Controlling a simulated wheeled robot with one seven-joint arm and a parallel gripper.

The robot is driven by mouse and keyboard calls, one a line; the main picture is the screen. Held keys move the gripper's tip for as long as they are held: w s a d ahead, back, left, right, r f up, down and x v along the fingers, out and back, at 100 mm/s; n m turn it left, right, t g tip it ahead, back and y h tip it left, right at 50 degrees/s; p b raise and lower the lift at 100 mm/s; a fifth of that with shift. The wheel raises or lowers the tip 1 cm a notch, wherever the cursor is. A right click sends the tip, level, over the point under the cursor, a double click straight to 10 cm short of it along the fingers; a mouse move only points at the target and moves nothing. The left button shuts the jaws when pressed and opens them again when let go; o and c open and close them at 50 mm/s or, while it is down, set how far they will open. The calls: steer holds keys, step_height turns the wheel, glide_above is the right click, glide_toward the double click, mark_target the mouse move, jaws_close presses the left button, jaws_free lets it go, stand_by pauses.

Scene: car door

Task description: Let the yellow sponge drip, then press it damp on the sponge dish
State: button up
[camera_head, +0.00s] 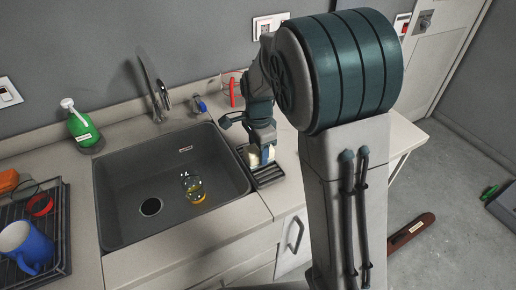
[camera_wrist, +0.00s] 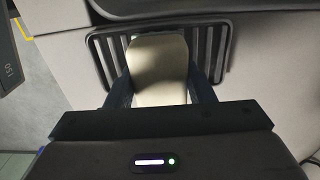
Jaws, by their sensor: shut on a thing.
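The sponge (camera_head: 256,158) looks pale cream-yellow and sits between the fingers of my gripper (camera_head: 262,150). My gripper points down and is shut on it. In the wrist view the sponge (camera_wrist: 158,70) is gripped at its two sides by the dark fingers. The sponge dish (camera_head: 270,177), a dark slatted tray on the counter just right of the sink, lies under the sponge. Its slats show on both sides of the sponge in the wrist view (camera_wrist: 218,48). I cannot tell whether the sponge touches the slats. No drops are visible.
The grey sink (camera_head: 125,190) holds a clear glass with something yellow (camera_head: 193,187). A tap (camera_head: 155,90) and a green bottle (camera_head: 80,128) stand behind it. A dark rack (camera_head: 62,230) with a blue mug (camera_head: 25,245) is at the left. Small red and blue items are behind the dish.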

steer(key=shift+f, duration=0.3)
steer(key=shift+s+a+f, duration=0.1)
steer(key=shift+s, duration=0.05)
stand_by(0.9)
steer(key=shift+p, duration=0.55)
stand_by(2.5)
stand_by(1.2)
steer(key=shift+r+p, duration=0.8)
steer(key=shift+p, duration=0.1)
steer(key=shift+r+p, duration=3.35)
steer(key=shift+r, duration=1)
steer(key=shift+f+b, duration=0.1)
steer(key=shift+b, duration=0.25)
